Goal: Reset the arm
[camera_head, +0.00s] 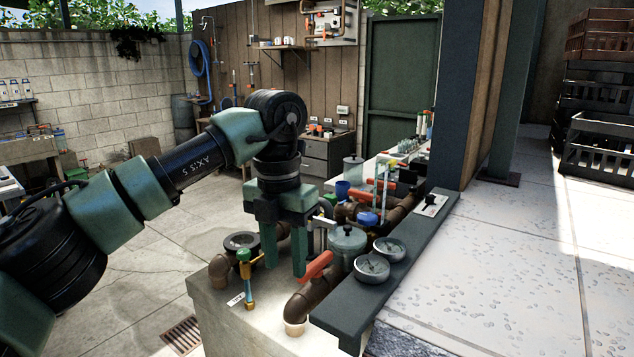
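My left arm (186,165) comes in from the left, bends at a raised elbow and points its wrist downward. My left gripper (285,264) hangs over the pipework on the pale concrete block, with its two green fingers apart and nothing seen between them. A brown pipe with a red-orange lever handle (316,266) is just right of the fingers. A grey-green lidded canister (347,245) stands further right. Whether the fingertips touch anything below cannot be told. My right arm and gripper are out of view.
Two round gauges (372,267) sit on the dark ledge (385,290). A small brass valve with a green top (246,275) stands on the block's near left side. Black crates (600,148) are stacked at the right. Open floor (135,265) lies at left, with a drain grate (181,335).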

